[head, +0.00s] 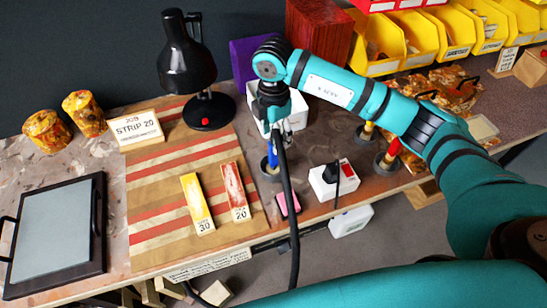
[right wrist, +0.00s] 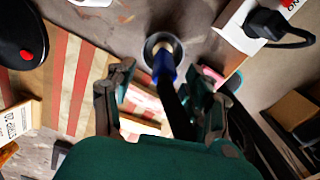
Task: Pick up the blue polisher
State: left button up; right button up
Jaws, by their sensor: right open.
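The blue polisher (head: 272,154) stands in a round grey holder (head: 266,172) on the bench, left of two similar tools with yellow and red handles. In the right wrist view the polisher's blue part (right wrist: 164,65) shows above the holder's ring (right wrist: 152,42). My right gripper (head: 276,127) is just above and behind it in the head view. In the wrist view its fingers (right wrist: 160,85) are spread, with the blue part ahead between them and no grip visible. A black length runs from there toward the palm; I cannot tell whether it is cord or handle. My left gripper is out of view.
A yellow-handled tool (head: 367,130) and a red-handled tool (head: 393,147) stand right of the polisher. A white socket box (head: 322,186) with a black plug and a pink item (head: 288,205) lie in front. A black lamp (head: 188,60) stands left. A black cable crosses the front.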

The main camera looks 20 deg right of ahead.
aim_at(274, 156)
jog(key=f, duration=0.2)
jog(key=s+f+p, duration=0.1)
jog(key=f, duration=0.1)
jog(key=shift+a, duration=0.1)
jog(key=shift+w+f, duration=0.1)
jog(key=shift+f, duration=0.55)
jog(key=shift+r, duration=0.1)
grip_shut()
